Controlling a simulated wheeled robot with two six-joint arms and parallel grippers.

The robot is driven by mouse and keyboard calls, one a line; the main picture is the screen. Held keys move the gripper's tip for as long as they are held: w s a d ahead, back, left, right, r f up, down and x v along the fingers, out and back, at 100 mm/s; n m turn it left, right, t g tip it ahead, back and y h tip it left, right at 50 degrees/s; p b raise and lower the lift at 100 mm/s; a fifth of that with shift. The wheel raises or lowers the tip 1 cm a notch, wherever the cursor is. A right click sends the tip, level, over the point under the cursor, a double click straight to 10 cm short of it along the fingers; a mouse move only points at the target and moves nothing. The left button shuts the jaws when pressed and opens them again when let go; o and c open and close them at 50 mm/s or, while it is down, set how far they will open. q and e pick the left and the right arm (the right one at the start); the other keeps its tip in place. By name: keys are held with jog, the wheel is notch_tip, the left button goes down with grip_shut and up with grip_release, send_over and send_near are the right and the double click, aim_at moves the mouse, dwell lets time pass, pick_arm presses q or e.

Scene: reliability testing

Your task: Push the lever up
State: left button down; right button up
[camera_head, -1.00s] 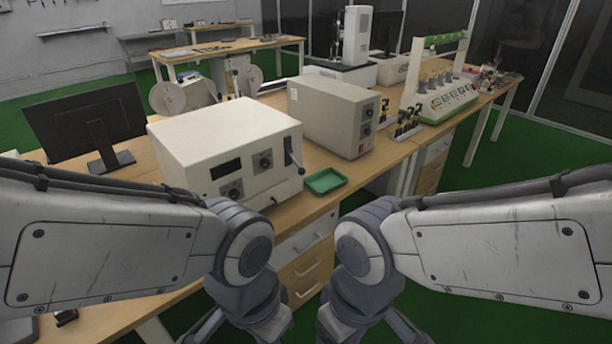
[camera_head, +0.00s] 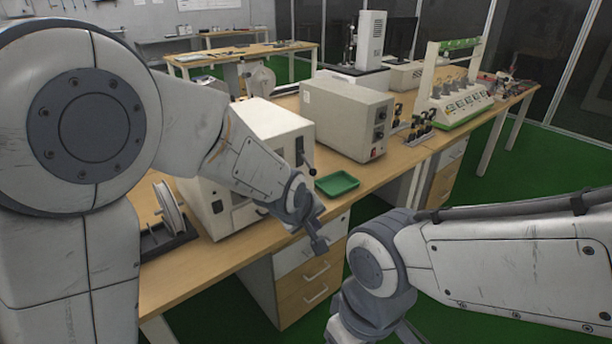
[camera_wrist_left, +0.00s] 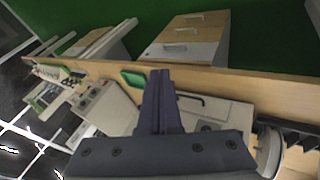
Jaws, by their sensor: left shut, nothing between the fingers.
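The lever (camera_head: 309,168) is a dark handle on the right side of the front of a white box-shaped device (camera_head: 270,118). It looks tilted downward, with its tip toward the lower right. My left gripper (camera_head: 320,246) is in front of the device and below the lever, apart from it. Its fingers are closed together and empty; they also show in the left wrist view (camera_wrist_left: 160,75). There, a dark bar beside the fingers may be the lever. My left forearm hides part of the device's front panel.
A green tray (camera_head: 337,184) lies on the wooden table (camera_head: 235,255) right of the device. A beige instrument (camera_head: 345,115) stands behind it. A spool (camera_head: 170,207) stands at the left. Drawers (camera_head: 310,275) are under the table edge. The space before the table is open.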

aim_at(308, 164)
pick_arm(q)
jog(key=w+a+f+n+t, duration=0.2)
jog(key=w+a+n, duration=0.1)
jog(key=w, duration=0.4)
jog(key=w+a+f+n+t+b, duration=0.1)
jog(key=w+a+f+n+t, duration=0.1)
jog(key=w+n, duration=0.4)
jog(key=w+a+f+n+t+b, duration=0.1)
jog(key=w+a+f+n+t, duration=0.1)
jog(key=w+n, duration=0.3)
jog(key=w+a+t, duration=0.1)
jog(key=w, duration=0.3)
jog(key=shift+w+a, duration=0.3)
jog(key=shift+a, duration=0.05)
jog(key=x, duration=1)
jog(key=d+r+p, duration=0.1)
jog(key=s+d+r+p, duration=0.1)
jog(key=d, duration=0.1)
jog(key=shift+s+d, duration=0.15)
jog(key=shift+s, duration=0.1)
jog(key=shift+r, duration=0.1)
